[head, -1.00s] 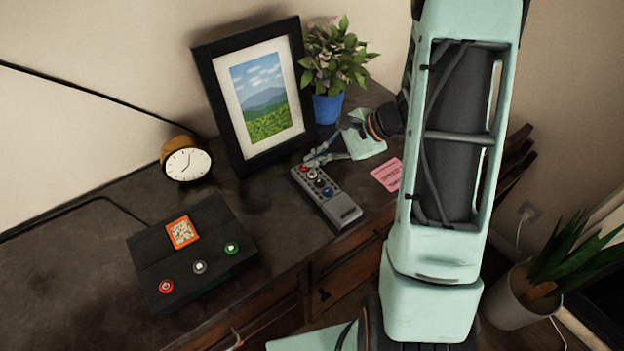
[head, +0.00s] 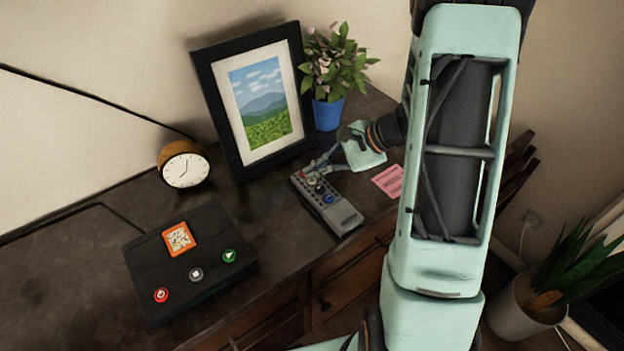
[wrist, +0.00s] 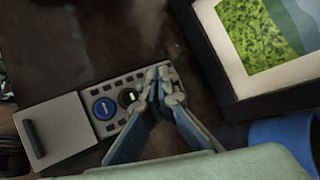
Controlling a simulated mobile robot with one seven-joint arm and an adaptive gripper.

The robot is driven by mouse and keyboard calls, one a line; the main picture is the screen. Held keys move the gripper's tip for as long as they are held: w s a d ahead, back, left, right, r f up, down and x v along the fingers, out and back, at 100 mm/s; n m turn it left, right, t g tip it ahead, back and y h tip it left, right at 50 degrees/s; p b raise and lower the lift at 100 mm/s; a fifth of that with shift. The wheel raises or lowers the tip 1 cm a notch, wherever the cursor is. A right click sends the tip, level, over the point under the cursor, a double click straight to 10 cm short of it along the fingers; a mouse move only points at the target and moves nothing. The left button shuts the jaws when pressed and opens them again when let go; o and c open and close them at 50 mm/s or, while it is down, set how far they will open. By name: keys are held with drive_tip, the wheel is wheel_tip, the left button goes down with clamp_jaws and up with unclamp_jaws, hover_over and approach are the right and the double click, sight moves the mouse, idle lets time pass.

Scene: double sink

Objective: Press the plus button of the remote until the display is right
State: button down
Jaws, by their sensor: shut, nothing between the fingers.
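The grey remote (head: 338,215) lies on the dark desk. Its round buttons sit toward its far end in the head view. In the wrist view the remote (wrist: 65,128) shows a large blue button (wrist: 104,108) and a dark button with a white mark (wrist: 128,97). My gripper (head: 314,171) is shut and empty, its fingertips over the remote's button end. In the wrist view my fingertips (wrist: 160,82) are just beyond the dark button and hide that end. I cannot tell whether they touch it. A small orange-framed display (head: 179,238) is on a black box; its content is unreadable.
A round clock (head: 184,165), a picture frame (head: 218,110) and a potted plant (head: 328,110) stand behind. A pink note (head: 388,181) lies right of my gripper.

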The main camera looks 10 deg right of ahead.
sight(315, 181)
idle(0.7)
drive_tip(key=shift+f+b, duration=0.45)
drive_tip(key=shift+b, duration=0.15)
drive_tip(key=shift+f+b, duration=0.45)
drive_tip(key=shift+b, duration=0.05)
idle(0.5)
drive_tip(key=shift+r, duration=0.1)
drive_tip(key=shift+r+p, duration=0.55)
drive_tip(key=shift+r, duration=0.25)
drive_tip(key=shift+r+p, duration=1.65)
drive_tip(key=shift+r, duration=0.85)
